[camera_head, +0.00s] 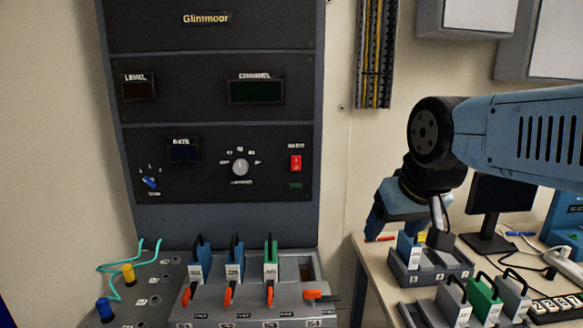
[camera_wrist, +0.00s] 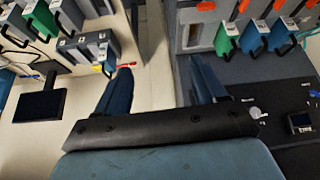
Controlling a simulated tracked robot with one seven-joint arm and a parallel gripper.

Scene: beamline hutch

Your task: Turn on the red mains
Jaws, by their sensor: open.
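My gripper (camera_head: 405,225) hangs to the right of the rack, above the side table and apart from the switch. In the wrist view my gripper (camera_wrist: 158,85) shows two blue fingers spread wide with nothing between them. The switch cannot be made out in the wrist view.
Below, a sloped console (camera_head: 250,310) holds handled modules and orange levers. The side table (camera_head: 385,262) carries more modules and a monitor (camera_head: 500,205). Cable trunking (camera_head: 376,50) runs up the wall.

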